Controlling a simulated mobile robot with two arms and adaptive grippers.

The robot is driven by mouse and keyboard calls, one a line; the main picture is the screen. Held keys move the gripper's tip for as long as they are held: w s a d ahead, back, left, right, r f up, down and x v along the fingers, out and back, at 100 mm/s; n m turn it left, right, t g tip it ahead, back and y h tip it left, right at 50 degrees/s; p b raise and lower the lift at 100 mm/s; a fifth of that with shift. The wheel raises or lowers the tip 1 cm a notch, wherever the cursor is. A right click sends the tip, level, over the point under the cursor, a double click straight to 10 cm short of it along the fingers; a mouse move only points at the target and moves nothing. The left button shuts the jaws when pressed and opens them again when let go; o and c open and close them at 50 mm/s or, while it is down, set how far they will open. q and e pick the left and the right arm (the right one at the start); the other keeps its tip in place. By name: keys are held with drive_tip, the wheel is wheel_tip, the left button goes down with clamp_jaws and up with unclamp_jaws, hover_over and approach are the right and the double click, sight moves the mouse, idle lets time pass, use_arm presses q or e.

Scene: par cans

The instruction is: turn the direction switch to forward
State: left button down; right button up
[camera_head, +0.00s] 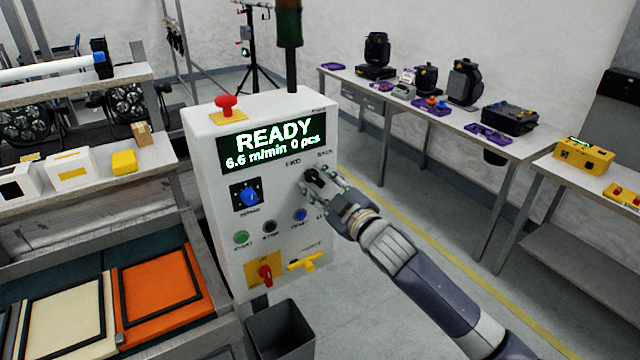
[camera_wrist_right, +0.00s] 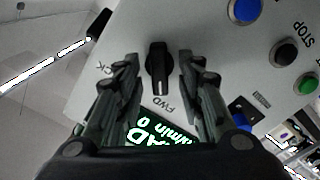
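The direction switch is a black knob (camera_wrist_right: 158,68) on the white control box (camera_head: 215,180). In the right wrist view it stands upright in the picture, between the labels BACK and FWD; which one it points to I cannot tell. My right gripper (camera_head: 318,182) is at the switch on the upper right of the box front and hides part of it. In the right wrist view my right gripper (camera_wrist_right: 156,80) has one finger on each side of the knob, with gaps visible, open. My left gripper is not in view.
The display (camera_head: 272,140) reads READY. A red mushroom button (camera_head: 227,104) tops the box. A blue knob (camera_head: 247,195), a green button (camera_head: 241,238), a blue button (camera_head: 300,215) and a red switch (camera_head: 265,274) share the front. A dark bin (camera_head: 282,335) stands below.

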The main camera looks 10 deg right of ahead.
drive_tip(key=v, duration=1.2)
drive_tip(key=shift+d, duration=0.1)
